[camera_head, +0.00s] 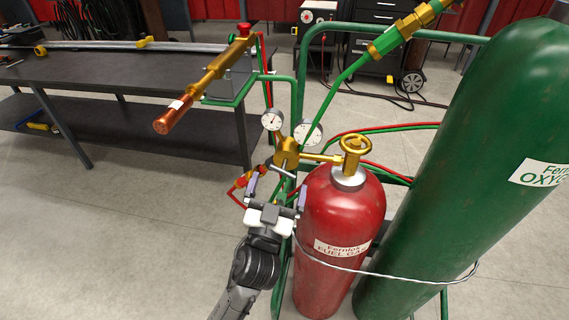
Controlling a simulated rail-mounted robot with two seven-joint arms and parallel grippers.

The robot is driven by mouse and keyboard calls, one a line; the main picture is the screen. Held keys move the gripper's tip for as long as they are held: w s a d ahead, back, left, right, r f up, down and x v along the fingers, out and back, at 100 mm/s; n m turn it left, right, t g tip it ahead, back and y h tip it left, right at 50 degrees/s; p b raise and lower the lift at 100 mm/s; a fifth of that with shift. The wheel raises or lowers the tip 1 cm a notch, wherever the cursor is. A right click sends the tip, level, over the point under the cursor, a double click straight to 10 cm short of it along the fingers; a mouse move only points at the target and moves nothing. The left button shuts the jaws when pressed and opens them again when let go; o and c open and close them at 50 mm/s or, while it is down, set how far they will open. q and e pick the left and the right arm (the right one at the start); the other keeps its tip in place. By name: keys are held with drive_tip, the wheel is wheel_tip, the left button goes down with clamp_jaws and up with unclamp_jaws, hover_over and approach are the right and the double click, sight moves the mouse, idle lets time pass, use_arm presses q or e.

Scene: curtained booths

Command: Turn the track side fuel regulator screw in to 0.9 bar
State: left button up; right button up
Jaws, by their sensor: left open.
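The brass fuel regulator (287,154) sits left of the gold valve wheel on the red fuel gas cylinder (333,225). Two white dial gauges show on it, a left one (272,120) and a right one (309,132); their readings are too small to tell. The regulator screw (283,171), with a grey cross bar, points down toward me from the brass body. My left gripper (277,190) is open just below the screw, one finger on each side of it. I cannot tell whether the fingers touch it. My right gripper is not in view.
A tall green oxygen cylinder (470,170) stands at right, with a chain (400,278) across the cylinders. A brass torch with a copper tip (180,118) hangs above left. Red and green hoses run behind. A dark workbench (140,80) stands at left; floor (130,240) lies clear.

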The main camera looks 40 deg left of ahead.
sight(284, 164)
use_arm(q)
drive_tip(key=shift+b+x, duration=0.35)
drive_tip(key=shift+x, duration=2.5)
drive_tip(key=shift+c, duration=0.5)
drive_tip(key=c, duration=0.8)
drive_tip(key=shift+r+m+p, duration=0.15)
drive_tip(key=shift+m+p, duration=0.45)
drive_tip(key=shift+p, duration=0.3)
drive_tip(key=shift+h, duration=0.3)
drive_tip(key=o, duration=0.9)
drive_tip(key=shift+s, duration=0.1)
